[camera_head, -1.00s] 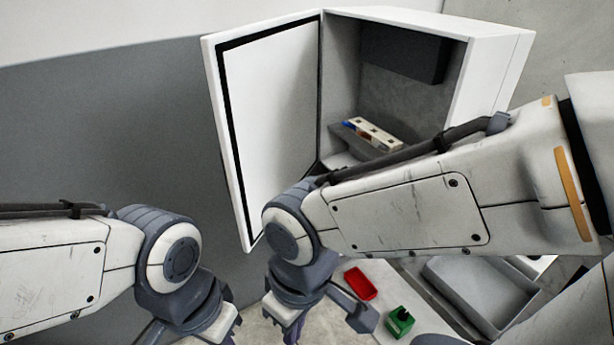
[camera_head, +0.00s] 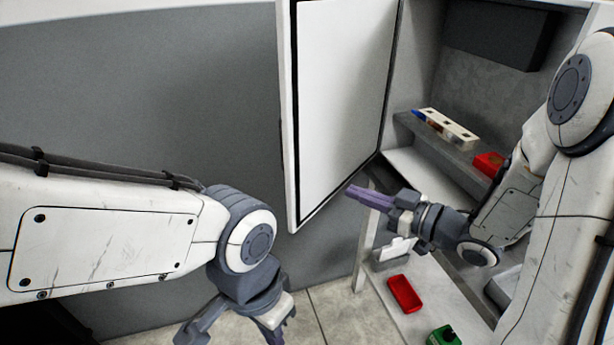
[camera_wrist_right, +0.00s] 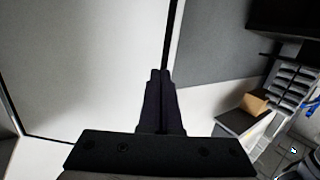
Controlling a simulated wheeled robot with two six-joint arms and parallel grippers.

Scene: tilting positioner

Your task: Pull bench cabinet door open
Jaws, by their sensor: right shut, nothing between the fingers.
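The bench cabinet (camera_head: 420,75) stands at the right in the head view. Its white door (camera_head: 342,100) with a black seal is open, swung out to the left, and its inner face shows. My right gripper (camera_head: 352,191) is shut and empty, just right of the door's lower edge, pointing left. In the right wrist view its fingertips (camera_wrist_right: 160,74) stand before the pale door panel (camera_wrist_right: 85,65), near the dark seal strip; I cannot tell whether they touch. My left gripper (camera_head: 250,322) hangs at the bottom of the head view, its tips cut off.
Inside the cabinet, a shelf holds a pale block with holes (camera_head: 447,127) and a red item (camera_head: 488,163). On the bench below are a red tray (camera_head: 404,294) and a green item (camera_head: 443,337). The floor left of the bench is free.

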